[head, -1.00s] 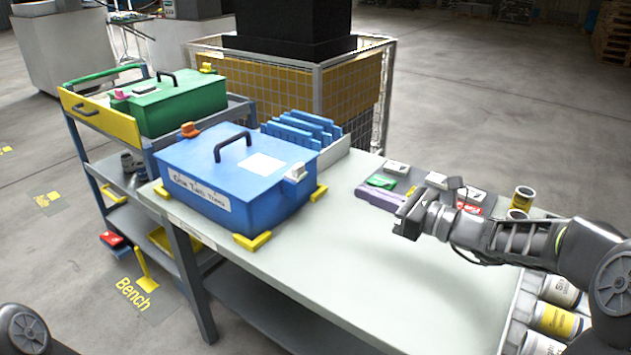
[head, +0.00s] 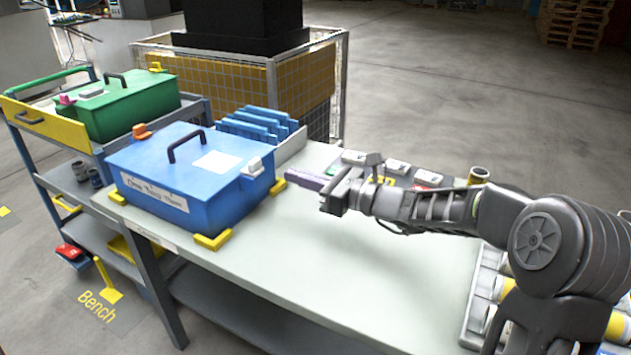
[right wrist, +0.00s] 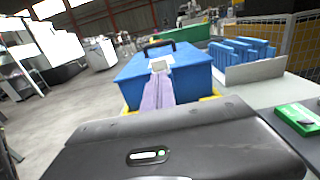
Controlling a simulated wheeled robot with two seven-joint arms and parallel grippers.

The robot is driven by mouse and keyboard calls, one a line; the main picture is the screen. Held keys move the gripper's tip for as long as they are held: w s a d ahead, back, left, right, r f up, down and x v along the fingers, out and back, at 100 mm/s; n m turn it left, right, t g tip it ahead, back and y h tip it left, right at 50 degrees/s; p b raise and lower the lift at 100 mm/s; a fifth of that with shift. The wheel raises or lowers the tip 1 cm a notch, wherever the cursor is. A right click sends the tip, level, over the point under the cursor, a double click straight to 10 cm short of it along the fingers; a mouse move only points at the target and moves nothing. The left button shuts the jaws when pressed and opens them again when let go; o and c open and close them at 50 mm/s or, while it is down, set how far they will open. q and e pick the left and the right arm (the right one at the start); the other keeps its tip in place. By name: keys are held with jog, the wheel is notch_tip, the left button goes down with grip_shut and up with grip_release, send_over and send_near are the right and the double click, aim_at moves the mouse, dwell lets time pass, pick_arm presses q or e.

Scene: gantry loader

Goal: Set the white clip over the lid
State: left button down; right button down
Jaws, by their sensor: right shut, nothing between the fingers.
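The blue box (head: 178,197) with its blue lid (head: 150,150) and black handle stands on the bench. The white clip (head: 252,167) is at the lid's right end edge; whether it is seated over the lid is too small to tell. My right gripper (head: 297,179) is shut and empty, its purplish fingers pointing left at the box's right end, a short gap from the clip. In the right wrist view the shut fingers (right wrist: 158,92) point at the box (right wrist: 195,77) and partly hide its near end. My left gripper is out of view.
An orange clip (head: 141,131) is at the lid's far left edge. Yellow corner stops (head: 213,241) surround the box. Blue dividers (head: 255,126) stand behind it, and small packs (head: 398,168) lie beyond my right gripper. The bench front (head: 330,265) is clear.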

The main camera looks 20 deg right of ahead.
aim_at(258, 164)
jog(key=x, duration=0.7)
jog(key=shift+w+a, duration=0.1)
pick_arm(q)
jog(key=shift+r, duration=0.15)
pick_arm(e)
jog(key=shift+x, duration=1.45)
